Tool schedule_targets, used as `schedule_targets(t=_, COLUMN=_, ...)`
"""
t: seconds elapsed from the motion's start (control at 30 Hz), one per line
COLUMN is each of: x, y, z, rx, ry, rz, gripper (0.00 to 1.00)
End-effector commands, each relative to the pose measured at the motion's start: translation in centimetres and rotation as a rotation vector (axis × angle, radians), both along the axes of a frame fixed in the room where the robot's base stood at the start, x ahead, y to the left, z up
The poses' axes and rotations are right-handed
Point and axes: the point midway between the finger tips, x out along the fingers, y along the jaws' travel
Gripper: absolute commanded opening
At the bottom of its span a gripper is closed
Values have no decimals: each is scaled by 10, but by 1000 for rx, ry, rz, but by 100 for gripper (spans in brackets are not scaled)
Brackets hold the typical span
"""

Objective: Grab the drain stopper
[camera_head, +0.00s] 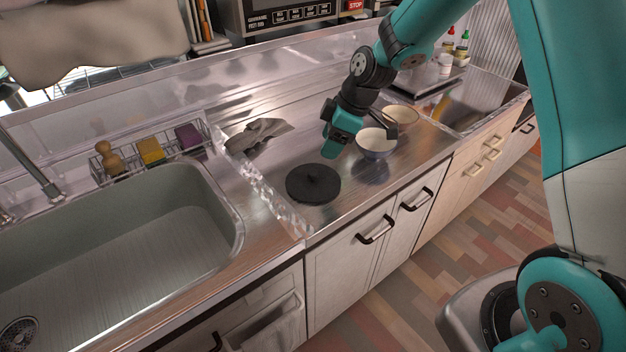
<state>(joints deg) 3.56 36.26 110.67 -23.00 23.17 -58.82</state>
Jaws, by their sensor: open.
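The drain stopper (313,184) is a flat black disc with a small knob at its centre. It lies on the steel counter just right of the sink. My gripper (338,150) is teal and dark, above the counter, up and to the right of the stopper and apart from it. It is open. Its fingertips are small and partly hidden in this view, and I see nothing held between them.
Two bowls (376,141) (401,117) stand right of my gripper, close to it. A grey cloth (258,133) lies behind the stopper. The sink (130,235) is at left, with a wire rack (150,160) of sponges along its back edge. The counter around the stopper is clear.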

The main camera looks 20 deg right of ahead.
Motion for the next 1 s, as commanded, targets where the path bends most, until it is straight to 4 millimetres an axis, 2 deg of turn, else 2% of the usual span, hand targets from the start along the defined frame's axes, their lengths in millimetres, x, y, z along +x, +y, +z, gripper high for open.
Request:
schedule_targets(t=0.1, x=3, y=9, z=-23, rx=0, ry=4, rz=2, gripper=57)
schedule_targets(t=0.2, x=6, y=14, z=-35, rx=0, ry=3, rz=1, gripper=57)
schedule_targets(t=0.43, x=9, y=19, z=-51, rx=0, ry=2, rz=1, gripper=57)
schedule_targets(t=0.7, x=16, y=31, z=-87, rx=-1, ry=1, rz=0, gripper=57)
schedule_targets(t=1.0, x=17, y=32, z=-93, rx=0, ry=-1, rz=0, gripper=57)
